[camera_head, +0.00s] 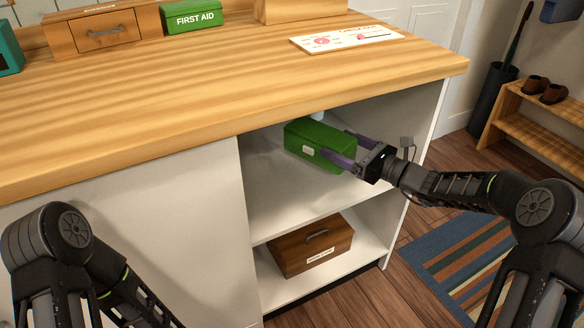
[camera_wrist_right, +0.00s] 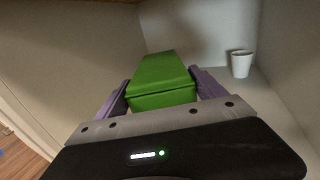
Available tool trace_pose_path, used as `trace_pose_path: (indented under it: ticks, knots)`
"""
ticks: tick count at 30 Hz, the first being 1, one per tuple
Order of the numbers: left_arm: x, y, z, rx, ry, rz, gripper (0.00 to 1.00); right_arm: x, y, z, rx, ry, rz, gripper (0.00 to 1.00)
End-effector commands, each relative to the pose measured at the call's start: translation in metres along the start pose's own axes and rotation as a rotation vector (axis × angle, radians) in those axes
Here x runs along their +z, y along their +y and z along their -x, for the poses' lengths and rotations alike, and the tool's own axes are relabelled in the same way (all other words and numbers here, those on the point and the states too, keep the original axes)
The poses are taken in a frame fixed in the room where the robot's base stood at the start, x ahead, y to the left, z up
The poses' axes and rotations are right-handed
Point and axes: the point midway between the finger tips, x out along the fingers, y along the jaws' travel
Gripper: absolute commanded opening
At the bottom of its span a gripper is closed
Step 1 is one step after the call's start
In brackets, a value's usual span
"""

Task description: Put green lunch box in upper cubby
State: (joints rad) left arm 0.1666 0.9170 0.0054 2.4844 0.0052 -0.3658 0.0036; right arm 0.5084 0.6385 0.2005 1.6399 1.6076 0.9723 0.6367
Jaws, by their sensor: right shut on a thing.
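The green lunch box (camera_head: 312,146) is inside the mouth of the upper cubby (camera_head: 285,195), under the countertop. My right gripper (camera_head: 350,153) is shut on it, with a purple finger on each side. In the right wrist view, the lunch box (camera_wrist_right: 163,80) sits between the two fingers, with the cubby walls around it. I cannot tell whether its underside touches the shelf. My left arm comes in at the lower left of the head view, but its gripper is out of view.
A white cup (camera_wrist_right: 241,63) stands deeper in the cubby, to the right in the wrist view. A wooden box (camera_head: 312,246) sits in the lower cubby. The wooden countertop (camera_head: 200,95) overhangs the opening and holds a green first aid box (camera_head: 191,15) and a printed card (camera_head: 346,39).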

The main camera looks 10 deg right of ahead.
Motion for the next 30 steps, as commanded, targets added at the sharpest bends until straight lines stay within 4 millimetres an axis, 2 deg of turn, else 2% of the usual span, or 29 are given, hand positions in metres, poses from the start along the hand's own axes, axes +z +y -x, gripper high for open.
trace_pose_path:
  ticks: [12, 14, 22, 30]
  knots:
    - [0.0, -0.001, -0.003, 0.0, 0.001, 0.0, 0.52, 0.0, -0.001, -0.002, -0.001, -0.003, 0.001, 0.28]
    - [-0.001, -0.002, -0.005, 0.0, 0.002, 0.0, 0.52, -0.005, -0.001, -0.002, -0.001, -0.002, 0.0, 0.28]
    - [-0.002, -0.007, -0.021, 0.0, 0.01, 0.001, 0.52, -0.046, 0.0, -0.002, 0.0, -0.003, -0.001, 0.28]
    - [-0.003, -0.007, -0.021, 0.0, 0.012, 0.001, 0.52, -0.049, -0.001, -0.002, -0.001, -0.003, 0.002, 0.28]
